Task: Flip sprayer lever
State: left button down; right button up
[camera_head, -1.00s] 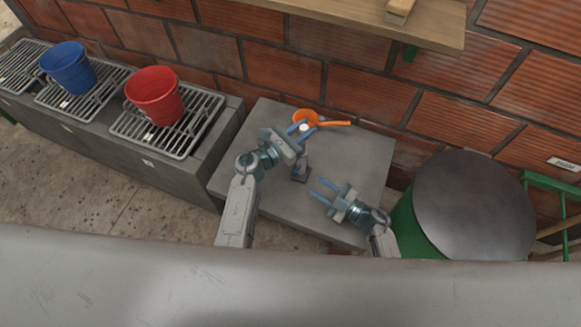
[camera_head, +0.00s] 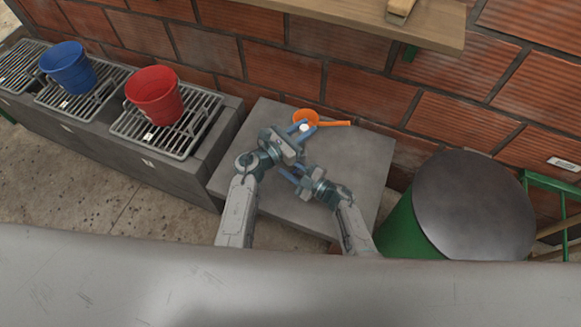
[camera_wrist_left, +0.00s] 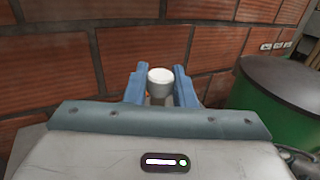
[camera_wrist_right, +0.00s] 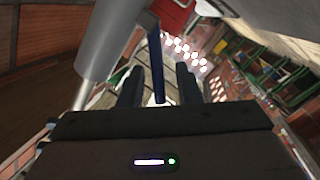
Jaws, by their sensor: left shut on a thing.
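A white-topped grey cylinder, apparently part of the sprayer (camera_wrist_left: 160,84), stands between the fingers of my left gripper (camera_wrist_left: 160,92) in the left wrist view. In the head view its white top (camera_head: 304,127) shows between the left fingertips. The left gripper is shut on it. My right gripper (camera_head: 289,173) is just below and close to the left one. In the right wrist view its fingers (camera_wrist_right: 160,88) are apart, with a thin blue strip (camera_wrist_right: 156,65), possibly the lever, between them. A large grey cylinder (camera_wrist_right: 100,40) fills that view's upper left. Much of the sprayer is hidden.
An orange ladle (camera_head: 333,122) lies on the grey table (camera_head: 350,165) behind the left gripper. A green drum (camera_head: 400,228) with a dark lid stands right. A red bucket (camera_head: 154,95) and a blue bucket (camera_head: 68,66) stand left. A wooden shelf (camera_head: 340,10) hangs above.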

grip_shut()
jog(key=shift+w+d+r+m+g+h, duration=0.2)
jog(key=shift+w+m, duration=0.2)
jog(key=shift+m, duration=0.6)
jog(key=shift+w+d+r+m+g+h, duration=0.15)
jog(key=shift+w+m, duration=0.25)
jog(key=shift+m, duration=0.6)
grip_release()
jog(key=shift+w+r, duration=0.1)
